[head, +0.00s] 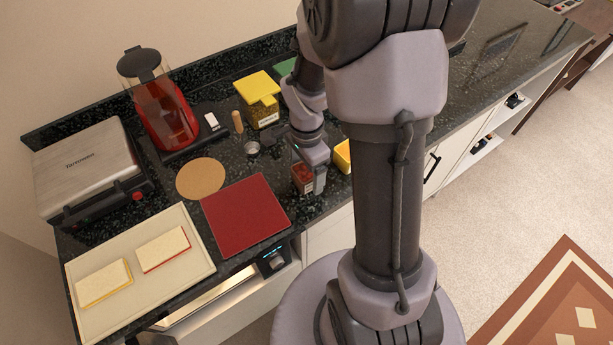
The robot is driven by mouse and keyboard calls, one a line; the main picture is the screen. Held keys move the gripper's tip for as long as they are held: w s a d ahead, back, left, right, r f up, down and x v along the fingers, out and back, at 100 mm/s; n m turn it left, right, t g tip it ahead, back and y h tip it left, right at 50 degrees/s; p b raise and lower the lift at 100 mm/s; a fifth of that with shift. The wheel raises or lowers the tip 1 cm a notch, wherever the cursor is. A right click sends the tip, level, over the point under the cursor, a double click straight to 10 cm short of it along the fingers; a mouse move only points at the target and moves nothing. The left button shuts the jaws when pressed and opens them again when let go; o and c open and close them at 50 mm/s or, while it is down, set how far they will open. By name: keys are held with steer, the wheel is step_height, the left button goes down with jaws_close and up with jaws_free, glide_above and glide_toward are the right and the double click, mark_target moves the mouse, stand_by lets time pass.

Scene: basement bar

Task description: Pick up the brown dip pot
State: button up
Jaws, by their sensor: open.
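A small reddish-brown pot with a pale label (301,181) stands near the front edge of the dark counter, right of the red mat. It is the only thing in view that looks like the brown dip pot. My gripper (309,172) is open and right at this pot, with a finger in front of its right side. My gripper hides part of the pot, and I cannot tell whether they touch.
A red mat (246,215), a round cork mat (201,179) and a small metal cup (252,149) lie to the left. A yellow item (343,157) is close on the right, partly hidden by my arm.

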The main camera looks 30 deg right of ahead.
steer(key=c, duration=1.7)
steer(key=shift+r, duration=0.1)
